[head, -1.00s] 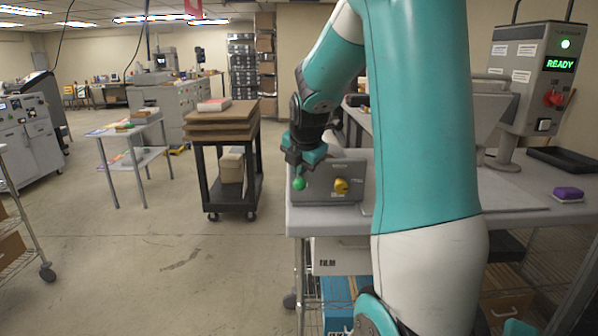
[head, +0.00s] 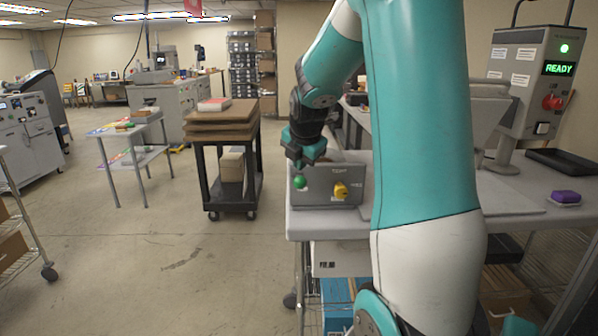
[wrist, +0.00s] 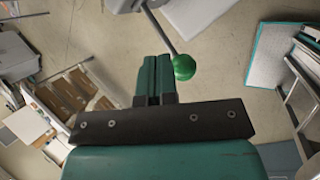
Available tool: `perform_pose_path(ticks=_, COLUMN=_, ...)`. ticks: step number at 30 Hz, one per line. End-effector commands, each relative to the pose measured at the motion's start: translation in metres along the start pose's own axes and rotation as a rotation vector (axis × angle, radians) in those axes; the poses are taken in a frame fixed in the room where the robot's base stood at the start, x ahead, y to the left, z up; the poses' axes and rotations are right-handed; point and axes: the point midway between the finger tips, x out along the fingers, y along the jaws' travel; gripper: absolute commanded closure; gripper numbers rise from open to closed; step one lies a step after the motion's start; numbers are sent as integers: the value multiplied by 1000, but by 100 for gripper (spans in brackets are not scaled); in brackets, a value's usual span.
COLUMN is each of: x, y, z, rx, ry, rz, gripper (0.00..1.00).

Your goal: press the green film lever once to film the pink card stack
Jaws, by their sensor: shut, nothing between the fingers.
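The green film lever's ball knob (head: 300,182) stands at the left front of the grey control box on the bench. In the wrist view the green knob (wrist: 184,67) sits on a thin grey rod, just right of my fingertips. My gripper (head: 297,162) is just above the knob in the head view. In the wrist view my gripper (wrist: 153,62) is shut and empty; whether it touches the knob I cannot tell. I cannot make out the pink card stack; my arm hides part of the bench.
A machine panel (head: 533,85) at right shows READY and a lit green lamp. A purple block (head: 566,197) lies on the bench's right. A cart (head: 228,187) stands left of the bench, with open floor before it.

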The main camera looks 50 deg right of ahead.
Motion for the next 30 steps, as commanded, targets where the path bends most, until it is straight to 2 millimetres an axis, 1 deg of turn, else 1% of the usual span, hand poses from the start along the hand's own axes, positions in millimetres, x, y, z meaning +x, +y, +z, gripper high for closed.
perform_pose_path(ticks=1, x=-3, y=2, z=2, rx=0, ry=0, rz=0, gripper=100)
perform_pose_path(ticks=10, x=-3, y=2, z=2, rx=0, ry=0, rz=0, gripper=100)
perform_pose_path(ticks=14, x=-5, y=4, z=4, rx=0, ry=-1, rz=1, gripper=100)
perform_pose_path(ticks=27, x=-36, y=25, z=25, rx=0, ry=-1, rz=0, gripper=100)
perform_pose_path(ticks=30, x=-39, y=28, z=28, rx=0, ry=-1, rz=1, gripper=100)
